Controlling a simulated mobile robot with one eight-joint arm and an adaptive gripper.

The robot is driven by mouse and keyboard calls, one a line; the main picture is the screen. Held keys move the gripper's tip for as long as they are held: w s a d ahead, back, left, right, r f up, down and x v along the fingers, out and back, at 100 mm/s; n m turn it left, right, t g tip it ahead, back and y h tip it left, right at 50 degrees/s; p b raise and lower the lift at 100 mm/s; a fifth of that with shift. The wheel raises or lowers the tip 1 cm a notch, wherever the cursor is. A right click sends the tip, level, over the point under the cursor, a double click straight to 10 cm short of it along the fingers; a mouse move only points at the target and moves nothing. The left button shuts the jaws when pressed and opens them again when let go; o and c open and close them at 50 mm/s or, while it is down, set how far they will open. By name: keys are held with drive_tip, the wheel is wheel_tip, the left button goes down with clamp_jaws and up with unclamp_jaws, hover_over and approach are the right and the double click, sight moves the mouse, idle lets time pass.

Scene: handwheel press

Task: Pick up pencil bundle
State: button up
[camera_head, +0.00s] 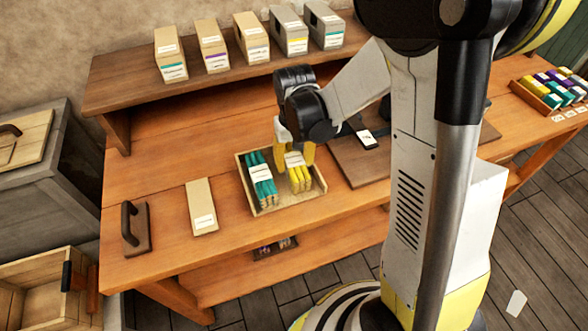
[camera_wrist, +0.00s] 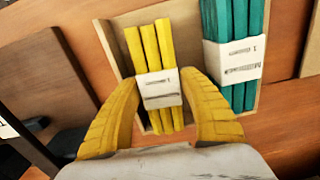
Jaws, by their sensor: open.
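A yellow pencil bundle (camera_head: 298,181) with a white paper band lies in the right half of a shallow wooden tray (camera_head: 316,194) on the workbench. It also shows in the wrist view (camera_wrist: 149,45). A teal pencil bundle (camera_head: 261,187) with a white label lies beside it in the tray, and in the wrist view (camera_wrist: 231,27) it is to the right. My gripper (camera_head: 294,160) is over the yellow bundle. In the wrist view its yellow fingers (camera_wrist: 162,110) are open, one on each side of the banded part. I cannot tell whether they touch it.
A flat tan box (camera_head: 201,207) and a dark handled block (camera_head: 135,228) lie left of the tray. Several labelled boxes (camera_head: 213,47) stand on the rear shelf (camera_head: 125,72). A dark wooden board (camera_head: 355,167) lies right of the tray. Bare bench shows in front of the boxes.

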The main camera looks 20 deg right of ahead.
drive_tip(key=c, duration=1)
